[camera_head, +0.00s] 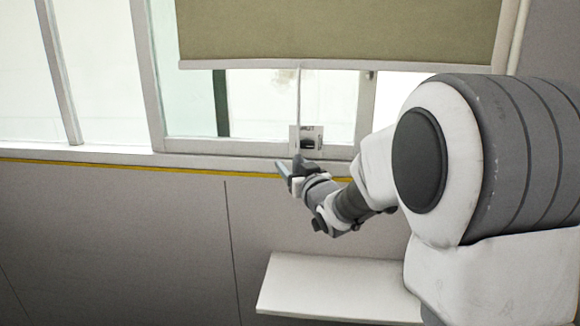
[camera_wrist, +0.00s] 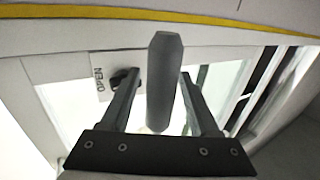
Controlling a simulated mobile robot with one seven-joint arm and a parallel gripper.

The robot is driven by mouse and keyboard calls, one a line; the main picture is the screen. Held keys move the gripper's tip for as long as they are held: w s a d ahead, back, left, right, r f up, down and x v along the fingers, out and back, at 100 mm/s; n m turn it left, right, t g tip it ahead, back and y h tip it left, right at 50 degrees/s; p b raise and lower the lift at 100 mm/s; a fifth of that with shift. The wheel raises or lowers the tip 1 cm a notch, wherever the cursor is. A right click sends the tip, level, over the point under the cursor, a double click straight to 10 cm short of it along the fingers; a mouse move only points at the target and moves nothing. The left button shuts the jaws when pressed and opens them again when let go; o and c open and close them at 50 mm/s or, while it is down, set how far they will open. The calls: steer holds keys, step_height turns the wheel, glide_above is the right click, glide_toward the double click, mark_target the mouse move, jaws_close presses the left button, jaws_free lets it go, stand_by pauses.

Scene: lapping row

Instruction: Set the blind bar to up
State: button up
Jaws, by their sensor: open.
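An olive blind (camera_head: 335,32) hangs partly lowered over the window. A thin pale cord (camera_head: 298,95) drops from its bottom edge towards my gripper (camera_head: 290,172), which is in front of the window sill. In the wrist view, a grey faceted bar (camera_wrist: 163,75) stands between the two fingers of my open gripper (camera_wrist: 160,88). A gap shows on both sides of the bar, most clearly at the right. I cannot tell how the bar joins the cord. In the head view, the bar is hard to tell from my fingers.
A small plate (camera_head: 294,134) with a dark knob is on the window frame behind my gripper; in the wrist view this plate (camera_wrist: 75,98) reads OPEN. A yellow stripe (camera_head: 100,166) runs under the sill. A white shelf (camera_head: 330,285) juts out below my arm.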

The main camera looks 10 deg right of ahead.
jaws_close()
stand_by(0.3)
stand_by(1.1)
